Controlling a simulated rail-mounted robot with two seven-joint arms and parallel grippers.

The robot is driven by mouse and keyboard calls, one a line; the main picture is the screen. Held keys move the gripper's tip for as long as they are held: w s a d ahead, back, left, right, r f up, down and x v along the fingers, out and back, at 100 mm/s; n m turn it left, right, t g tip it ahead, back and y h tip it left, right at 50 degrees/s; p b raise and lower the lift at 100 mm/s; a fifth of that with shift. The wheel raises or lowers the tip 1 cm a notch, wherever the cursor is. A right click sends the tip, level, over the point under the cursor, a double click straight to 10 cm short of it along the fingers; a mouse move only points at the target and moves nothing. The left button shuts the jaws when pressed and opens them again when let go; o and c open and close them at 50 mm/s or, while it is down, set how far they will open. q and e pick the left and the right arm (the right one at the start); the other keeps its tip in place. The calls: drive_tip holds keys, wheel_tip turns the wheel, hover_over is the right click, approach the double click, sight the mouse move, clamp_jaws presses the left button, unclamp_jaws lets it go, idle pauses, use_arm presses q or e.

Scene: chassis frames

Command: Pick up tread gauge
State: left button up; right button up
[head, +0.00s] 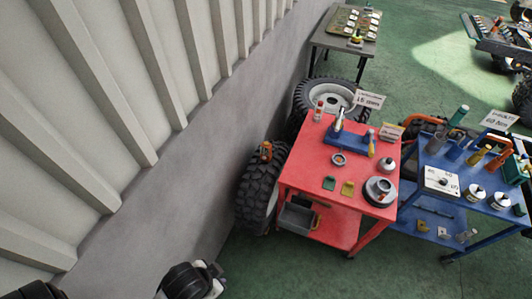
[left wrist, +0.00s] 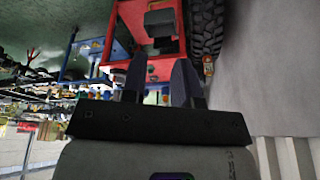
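A small orange and dark device (head: 265,152) sits on top of the black tyre (head: 258,190) that stands between the wall and the red cart; it may be the tread gauge, but it is too small to be sure. A small orange spot (left wrist: 208,68) shows by the tyre in the left wrist view. My left gripper (left wrist: 161,58) is open in the left wrist view, with nothing between its fingers; it points toward the red cart and tyre, apart from both. Dark arm parts show at the bottom of the head view. My right gripper is not seen.
The red cart (head: 322,152) carries tools, rings and small pads, with a grey bin (head: 297,217) below. A blue cart (head: 440,215) with bottles stands to its right. A grey table (head: 345,42) is behind. A ribbed wall (head: 100,120) closes the left side.

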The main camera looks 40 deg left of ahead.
use_arm(q)
drive_tip(key=o, duration=0.7)
drive_tip(key=shift+d, duration=0.2)
drive_tip(key=o, duration=0.5)
drive_tip(key=shift+o, duration=0.2)
drive_tip(key=shift+a, duration=0.1)
drive_tip(key=shift+a, duration=0.1)
